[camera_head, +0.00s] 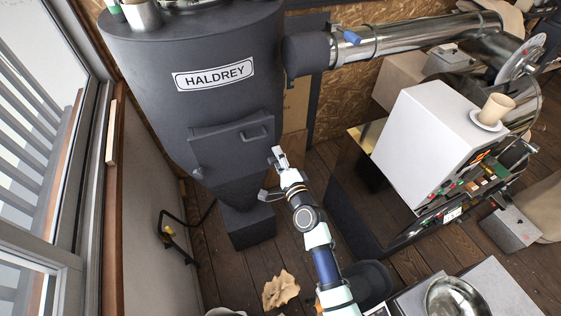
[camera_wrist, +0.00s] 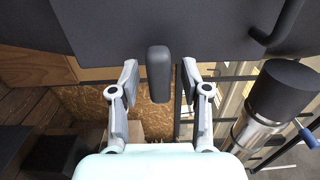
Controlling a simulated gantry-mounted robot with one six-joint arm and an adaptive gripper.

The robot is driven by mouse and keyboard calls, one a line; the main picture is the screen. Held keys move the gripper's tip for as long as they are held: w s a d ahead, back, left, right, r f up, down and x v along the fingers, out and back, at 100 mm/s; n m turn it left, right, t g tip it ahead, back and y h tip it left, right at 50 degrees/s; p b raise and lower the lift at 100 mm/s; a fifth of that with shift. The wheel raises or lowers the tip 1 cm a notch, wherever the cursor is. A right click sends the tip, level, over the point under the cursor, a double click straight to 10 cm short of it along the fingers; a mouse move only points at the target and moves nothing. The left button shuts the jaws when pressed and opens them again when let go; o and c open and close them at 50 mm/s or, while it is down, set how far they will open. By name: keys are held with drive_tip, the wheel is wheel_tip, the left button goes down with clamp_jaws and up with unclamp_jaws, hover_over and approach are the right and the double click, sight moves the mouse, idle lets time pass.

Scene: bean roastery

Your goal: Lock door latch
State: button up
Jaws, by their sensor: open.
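The dark grey door (camera_head: 225,152) sits closed-looking on the cone of the large HALDREY vessel. Its bar handle (camera_head: 256,133) shows near the upper right of the door, and also at the top right in the wrist view (camera_wrist: 285,22). The dark rounded latch lever (camera_wrist: 158,75) hangs from the door's edge in the wrist view. My gripper (camera_wrist: 160,78) is open, with one finger on each side of the lever and small gaps showing. In the head view my gripper (camera_head: 278,154) is at the door's right side, where I cannot make out the latch.
A metal duct (camera_head: 415,38) with a blue-handled valve (camera_head: 351,37) runs right from the vessel. A white-topped machine (camera_head: 430,135) carrying a cup stands to the right of my arm. A windowed wall is on the left. Crumpled paper (camera_head: 281,289) lies on the wooden floor.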

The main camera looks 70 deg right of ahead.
drive_tip(key=v, duration=1.2)
drive_tip(key=shift+d, duration=0.1)
drive_tip(key=w+a+r+n+t+y+p, duration=0.1)
drive_tip(key=w+a+r+n+y+p, duration=0.15)
drive_tip(key=w+a+r+n, duration=0.35)
drive_tip(key=w+a+r+n+t+y+p, duration=0.1)
drive_tip(key=w+a+r+n+y, duration=0.25)
drive_tip(key=a, duration=0.55)
drive_tip(key=w+a+r+n+t+y+p, duration=0.1)
drive_tip(key=w+a+r+n+y+p, duration=0.1)
drive_tip(key=w+a+r+n+y, duration=0.35)
drive_tip(key=s+a+r+n+g+p, duration=0.1)
drive_tip(key=s+a+r+n, duration=0.1)
drive_tip(key=a+n, duration=0.4)
drive_tip(key=s+a+r+n+g+y+p, duration=0.1)
drive_tip(key=a+r+n, duration=0.4)
drive_tip(key=a, duration=0.8)
drive_tip(key=shift+s+a+n+g+p, duration=0.3)
drive_tip(key=shift+s+n+g+p, duration=0.1)
drive_tip(key=shift+s+g+p, duration=0.25)
